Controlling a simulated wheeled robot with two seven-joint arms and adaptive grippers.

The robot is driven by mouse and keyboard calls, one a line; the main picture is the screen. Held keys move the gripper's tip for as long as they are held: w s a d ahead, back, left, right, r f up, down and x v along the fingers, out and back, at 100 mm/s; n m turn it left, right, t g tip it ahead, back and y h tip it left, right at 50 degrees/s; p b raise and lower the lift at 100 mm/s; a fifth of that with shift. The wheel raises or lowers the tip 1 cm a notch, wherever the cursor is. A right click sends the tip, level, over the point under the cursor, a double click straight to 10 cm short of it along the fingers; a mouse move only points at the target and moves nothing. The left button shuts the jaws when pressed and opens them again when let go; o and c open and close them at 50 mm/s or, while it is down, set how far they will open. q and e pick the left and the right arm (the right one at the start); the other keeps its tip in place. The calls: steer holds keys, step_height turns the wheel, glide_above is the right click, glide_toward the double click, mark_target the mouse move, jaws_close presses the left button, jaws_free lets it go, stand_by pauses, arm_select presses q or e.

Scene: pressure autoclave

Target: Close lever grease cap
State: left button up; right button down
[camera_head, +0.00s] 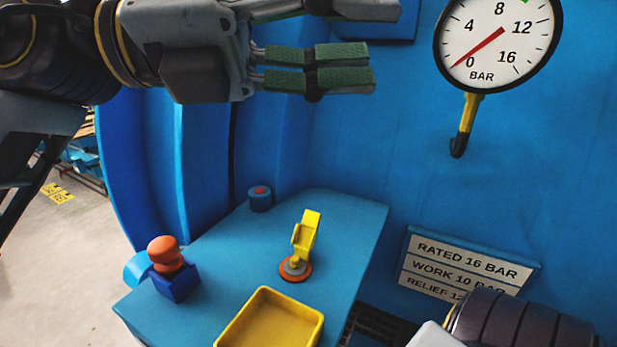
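The lever grease cap shows as a yellow lever (306,235) standing steeply up from a round base (295,268) with an orange rim, on the blue shelf (225,245). My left gripper (372,42) is at the top of the picture, above the cap and apart from it. Its green-padded fingers point right, with a clear gap between the upper and lower ones, and nothing is held. Part of my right arm (510,322) shows at the bottom right, but its fingers are not visible.
An orange knob (164,252) on a blue block stands at the shelf's left. A yellow tray (263,334) is in front. A gauge (497,42), yellow-black hook (465,125) and rating plate (465,270) are on the right.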

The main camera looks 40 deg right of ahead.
mark_target(311, 218)
arm_select(q)
step_height(311, 218, down, 8)
steer(key=f+t+y, duration=0.1)
steer(key=t+y, duration=0.6)
steer(key=t, duration=0.1)
steer(key=shift+w+a+r+n+t+y, duration=0.1)
steer(key=shift+w+a+n+t+y, duration=0.15)
steer(key=shift+w+a+t+y, duration=0.45)
steer(key=shift+w+a+r+n+t+y, duration=0.1)
steer(key=shift+w+a+n+t+y, duration=0.1)
steer(key=shift+w+t+y, duration=0.5)
steer(key=shift+w+a+n+t+y, duration=0.25)
steer(key=shift+w+a+t+y, duration=0.2)
steer(key=shift+w+t, duration=0.55)
steer(key=shift+f, duration=0.1)
steer(key=x, duration=1.2)
steer(key=shift+d, duration=0.2)
steer(key=shift+x, duration=0.75)
arm_select(e)
steer(key=shift+w+a+r, duration=0.1)
steer(key=shift+w+a, duration=0.15)
steer(key=shift+w, duration=0.2)
arm_select(q)
steer(key=shift+c, duration=0.2)
steer(key=c, duration=0.9)
